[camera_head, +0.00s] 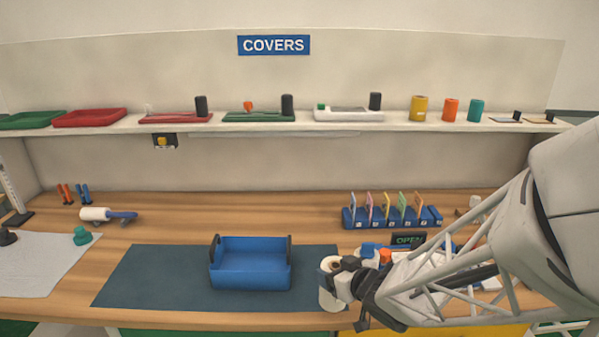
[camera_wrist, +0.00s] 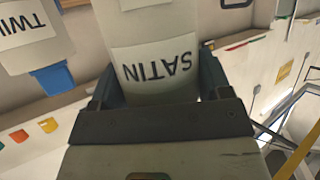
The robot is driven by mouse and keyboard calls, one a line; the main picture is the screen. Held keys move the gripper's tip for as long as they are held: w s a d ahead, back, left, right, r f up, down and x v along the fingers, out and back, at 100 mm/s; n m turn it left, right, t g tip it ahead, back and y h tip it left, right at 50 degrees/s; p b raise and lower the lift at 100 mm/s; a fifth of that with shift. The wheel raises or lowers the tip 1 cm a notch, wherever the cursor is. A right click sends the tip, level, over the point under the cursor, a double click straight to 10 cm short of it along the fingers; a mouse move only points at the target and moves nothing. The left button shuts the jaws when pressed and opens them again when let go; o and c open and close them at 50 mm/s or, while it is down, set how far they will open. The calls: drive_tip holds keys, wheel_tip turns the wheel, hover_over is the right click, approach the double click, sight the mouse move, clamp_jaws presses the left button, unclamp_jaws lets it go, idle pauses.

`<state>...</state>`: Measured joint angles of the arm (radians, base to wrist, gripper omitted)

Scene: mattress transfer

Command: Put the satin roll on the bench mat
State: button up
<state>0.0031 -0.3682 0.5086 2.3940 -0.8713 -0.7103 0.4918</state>
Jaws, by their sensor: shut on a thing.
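My gripper (camera_head: 345,284) is at the front right of the bench, shut on the satin roll (camera_head: 329,292). The roll is pale, with a dark end facing up in the head view, near the right edge of the bench mat. In the wrist view its label reads SATIN upside down (camera_wrist: 160,68), between the two dark fingers of my gripper (camera_wrist: 155,85). The bench mat (camera_head: 140,280) is a flat dark blue-grey sheet on the wooden bench. I cannot tell whether the roll touches the surface below it.
A blue tray (camera_head: 250,275) stands on the mat; the mat's left part is bare. A second roll with a partly visible label (camera_wrist: 30,35) hangs beside mine in the wrist view. Blue (camera_head: 369,249) and orange (camera_head: 385,256) caps show behind my gripper. A card rack (camera_head: 390,218) stands behind.

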drive_tip(key=w+a, duration=0.1)
drive_tip(key=w, duration=0.7)
drive_tip(key=shift+a+f, duration=0.15)
drive_tip(key=shift+f, duration=0.2)
drive_tip(key=shift+f, duration=1.75)
drive_tip(key=shift+f, duration=0.15)
drive_tip(key=o, duration=0.8)
drive_tip(key=shift+o, duration=0.2)
drive_tip(key=shift+r, duration=0.2)
